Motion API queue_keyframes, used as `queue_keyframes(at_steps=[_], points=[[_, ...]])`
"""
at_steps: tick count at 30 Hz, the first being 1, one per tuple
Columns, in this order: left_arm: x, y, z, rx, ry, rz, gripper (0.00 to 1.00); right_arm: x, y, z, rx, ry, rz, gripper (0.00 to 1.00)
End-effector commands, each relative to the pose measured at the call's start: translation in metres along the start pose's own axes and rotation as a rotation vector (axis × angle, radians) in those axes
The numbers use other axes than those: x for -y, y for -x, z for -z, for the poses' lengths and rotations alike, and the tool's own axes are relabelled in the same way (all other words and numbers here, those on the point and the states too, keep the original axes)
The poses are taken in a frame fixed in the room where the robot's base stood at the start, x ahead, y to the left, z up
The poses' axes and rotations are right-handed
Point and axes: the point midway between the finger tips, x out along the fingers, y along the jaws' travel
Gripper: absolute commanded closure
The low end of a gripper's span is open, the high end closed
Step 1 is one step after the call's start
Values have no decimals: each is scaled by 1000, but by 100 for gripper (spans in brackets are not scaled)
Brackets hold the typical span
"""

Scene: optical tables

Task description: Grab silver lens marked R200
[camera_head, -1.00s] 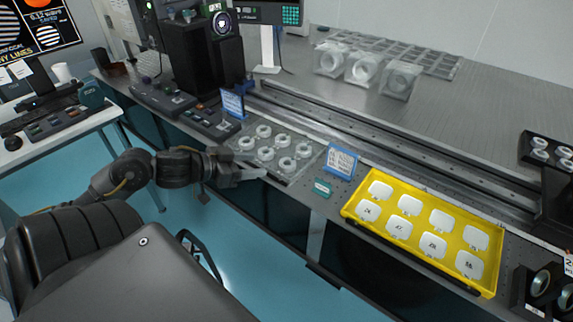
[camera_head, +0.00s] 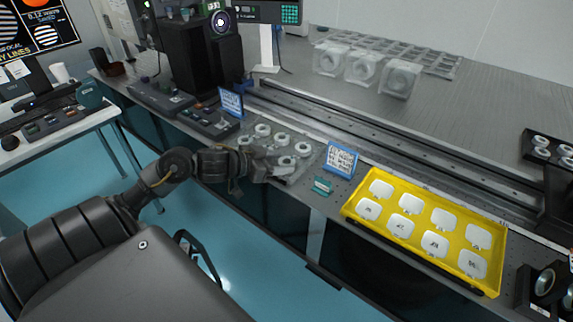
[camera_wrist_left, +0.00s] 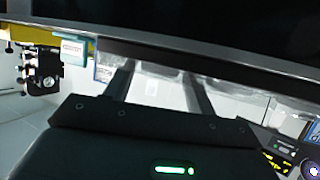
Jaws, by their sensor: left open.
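A clear tray (camera_head: 308,147) on the bench holds several white-looking ring lenses, such as a back lens (camera_head: 281,140) and a right lens (camera_head: 303,149). I cannot read any R200 mark, so I cannot tell which lens bears it. My left gripper (camera_head: 290,168) is open over the tray's front right part, near the front lenses, and hides some of them. In the left wrist view its two fingers (camera_wrist_left: 160,85) stand apart, with a pale surface and a small white label (camera_wrist_left: 151,87) between them. I cannot see a lens held. My right gripper is not in view.
A blue-framed sign (camera_head: 341,159) and a small teal block (camera_head: 322,186) stand just right of the tray. A yellow tray (camera_head: 346,212) with several white pieces lies further right. Another blue sign (camera_head: 232,103) and black instruments (camera_head: 205,60) stand at left; a long rail (camera_head: 400,160) runs behind.

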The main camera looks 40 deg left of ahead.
Motion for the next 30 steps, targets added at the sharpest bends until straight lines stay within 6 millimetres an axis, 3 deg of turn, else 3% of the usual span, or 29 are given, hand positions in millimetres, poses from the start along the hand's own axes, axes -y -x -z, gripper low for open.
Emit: queue_keyframes(at_steps=[4, 11, 20, 30], points=[[0, -12, 0, -1, 1, 0, 45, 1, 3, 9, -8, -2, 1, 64], [-1, -14, 0, 1, -1, -1, 45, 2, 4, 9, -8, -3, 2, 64], [0, -14, 0, 0, -1, -1, 78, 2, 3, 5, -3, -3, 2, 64], [0, -12, 5, 0, -2, 0, 79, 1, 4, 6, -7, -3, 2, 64]])
